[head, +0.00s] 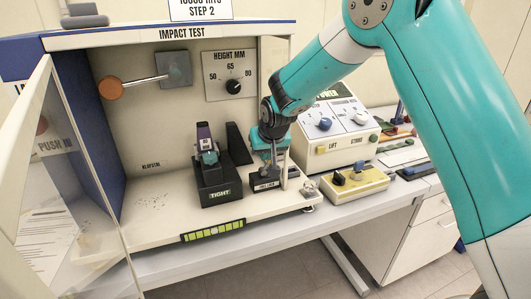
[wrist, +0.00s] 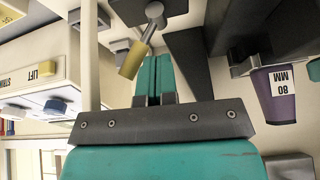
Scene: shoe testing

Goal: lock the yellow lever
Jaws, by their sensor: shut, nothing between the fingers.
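The yellow lever (wrist: 130,60) shows in the wrist view as a yellow cylindrical grip on a metal rod, slanting down and to the left from a round metal end. My gripper (wrist: 155,76) is shut and empty, its teal fingers together just right of the lever's grip. I cannot tell whether they touch it. In the head view my gripper (head: 270,160) is low over a dark block (head: 265,183) with a small label. The lever is not clearly visible there, probably hidden by my gripper.
A black block marked TIGHT (head: 218,194) with a purple-topped part (head: 205,140) stands to the left. A black wedge (head: 238,145) is behind. A yellow control box (head: 355,182) and a white power box (head: 335,135) stand right. The open clear door (head: 75,150) is far left.

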